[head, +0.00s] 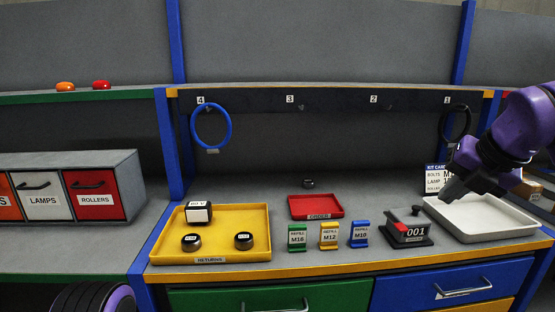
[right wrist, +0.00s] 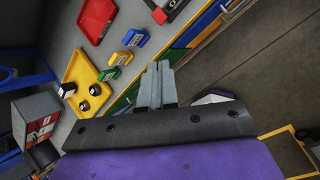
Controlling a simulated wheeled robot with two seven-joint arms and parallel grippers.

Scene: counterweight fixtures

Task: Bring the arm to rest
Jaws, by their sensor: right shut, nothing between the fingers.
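My right arm comes in from the right in the head view. Its gripper (head: 450,193) is over the left part of the white tray (head: 520,236), with its fingertips pointing left and down. The fingers also show in the right wrist view (right wrist: 158,84), closed together with nothing between them. How high the gripper is above the tray is hard to tell. My left gripper is not in view.
Near the right gripper stand a black fixture (head: 405,240) marked 001 and a kit card (head: 436,178). A yellow tray (head: 232,251) with several items, a red tray (head: 316,214), and green, yellow and blue refill blocks (head: 360,234) stand further left. Rings hang on the rail.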

